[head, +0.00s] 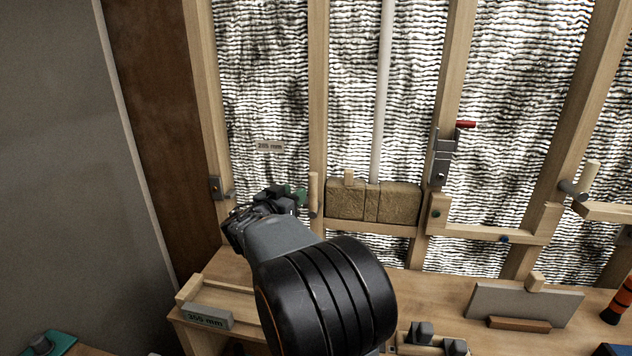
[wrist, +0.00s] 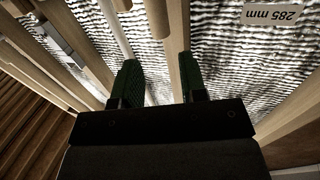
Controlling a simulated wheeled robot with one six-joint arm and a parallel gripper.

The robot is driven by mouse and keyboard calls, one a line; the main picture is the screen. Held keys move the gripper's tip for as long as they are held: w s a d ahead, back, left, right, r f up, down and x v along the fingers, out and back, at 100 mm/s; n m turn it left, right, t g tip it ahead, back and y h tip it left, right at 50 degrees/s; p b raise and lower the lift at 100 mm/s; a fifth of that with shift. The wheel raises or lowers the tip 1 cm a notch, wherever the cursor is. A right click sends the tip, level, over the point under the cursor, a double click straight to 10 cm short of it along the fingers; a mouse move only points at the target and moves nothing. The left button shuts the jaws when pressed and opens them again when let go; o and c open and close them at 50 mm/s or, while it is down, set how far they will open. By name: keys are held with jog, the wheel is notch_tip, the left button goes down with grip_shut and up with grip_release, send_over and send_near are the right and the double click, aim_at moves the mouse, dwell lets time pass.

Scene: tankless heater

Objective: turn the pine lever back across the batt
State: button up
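The pine lever (head: 313,194) stands upright against the stud, just left of the brown batt (head: 345,203), and does not lie across it. The batt sits between two studs on a wooden ledge. My gripper (head: 295,195) is left of the lever, with a green fingertip close to it; contact cannot be told. In the wrist view my gripper (wrist: 161,82) is open, its two green fingers apart with nothing held between them. A wooden piece that looks like the lever (wrist: 157,18) shows ahead, beyond the fingertips and beside a stud.
A white pipe (head: 382,95) runs down behind the batt. A latch with a red handle (head: 465,125) is on the stud to the right. A wooden bench (head: 440,285) below holds a grey board (head: 522,304) and a tray.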

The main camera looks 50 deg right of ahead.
aim_at(316, 177)
jog(key=p+x, duration=0.3)
jog(key=x, duration=0.9)
jog(key=shift+d, duration=0.15)
